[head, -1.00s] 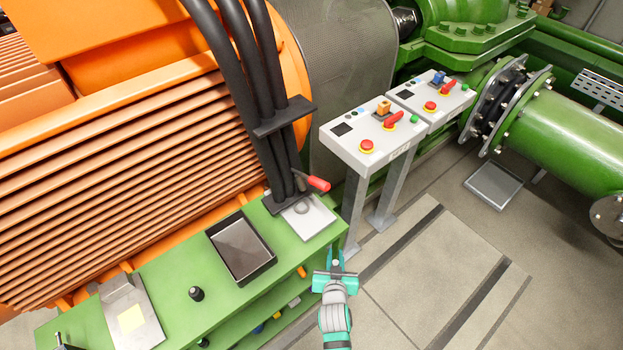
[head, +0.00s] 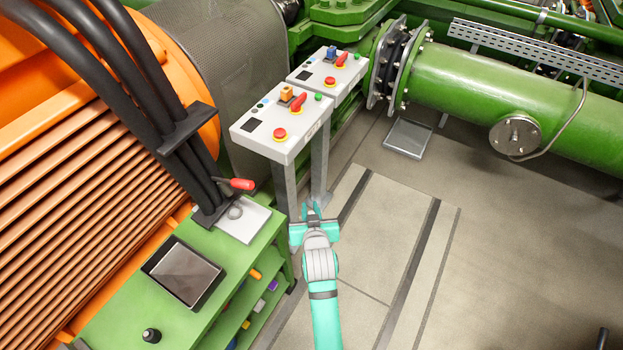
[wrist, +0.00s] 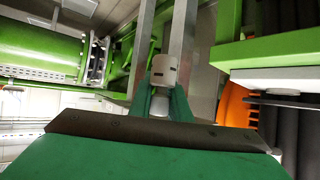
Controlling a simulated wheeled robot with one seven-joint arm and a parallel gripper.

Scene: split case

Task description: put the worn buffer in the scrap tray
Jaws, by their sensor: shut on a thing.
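My gripper (head: 314,212) is in front of the control stands, off the right end of the green bench. In the wrist view its teal fingers (wrist: 162,103) are shut on a pale, short cylindrical piece with dark slots, which appears to be the worn buffer (wrist: 164,70). In the head view the piece is mostly hidden by the gripper. A dark rectangular tray (head: 204,296) lies on the bench, left of and below the gripper. A grey shallow tray (head: 407,138) lies on the floor below the green pipe. No label shows which is the scrap tray.
Two control stands (head: 262,140) with red buttons rise just beyond my gripper. The green bench (head: 130,290) bears a black knob-like piece (head: 152,335) and a white plate with a red-handled clamp (head: 240,184). The green pipe (head: 480,95) crosses the right.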

